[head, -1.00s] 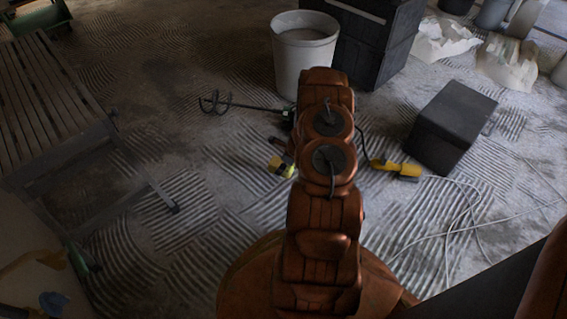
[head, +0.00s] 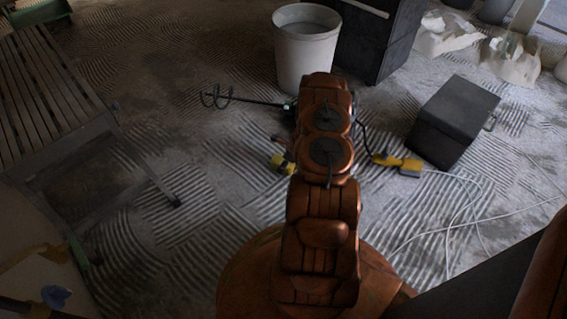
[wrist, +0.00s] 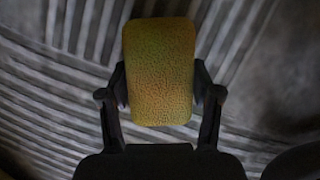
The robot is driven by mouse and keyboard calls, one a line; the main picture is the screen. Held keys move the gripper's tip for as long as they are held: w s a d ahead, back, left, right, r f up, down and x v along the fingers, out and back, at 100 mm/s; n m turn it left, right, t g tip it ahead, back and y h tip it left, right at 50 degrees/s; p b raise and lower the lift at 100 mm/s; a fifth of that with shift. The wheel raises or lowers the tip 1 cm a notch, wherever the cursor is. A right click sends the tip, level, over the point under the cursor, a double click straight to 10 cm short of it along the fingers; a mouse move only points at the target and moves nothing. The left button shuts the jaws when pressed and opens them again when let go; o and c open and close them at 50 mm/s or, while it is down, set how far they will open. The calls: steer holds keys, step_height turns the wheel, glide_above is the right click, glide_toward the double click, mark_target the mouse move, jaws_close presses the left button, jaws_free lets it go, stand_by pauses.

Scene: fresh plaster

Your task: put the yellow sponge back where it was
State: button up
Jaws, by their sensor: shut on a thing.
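The yellow sponge (wrist: 159,72) is between the two fingers of my gripper (wrist: 160,88) in the wrist view. It is upright in that picture, and the fingers press on its left and right sides. Ridged grey floor shows behind it, and I cannot tell how high above the floor it is. In the head view my arm hides most of what lies behind it, and I cannot make out the gripper there. A small yellow and dark thing (head: 281,162) shows left of my arm; I cannot tell what it is.
A white bucket (head: 304,55) stands beyond my arm, beside a dark cabinet (head: 372,40). A mixing paddle (head: 217,97) lies left. A yellow tool (head: 398,163) with a cable and a black box (head: 455,115) are right. A slatted bench (head: 45,90) stands left. Ridged floor between is clear.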

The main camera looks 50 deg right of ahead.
steer(key=o, duration=1)
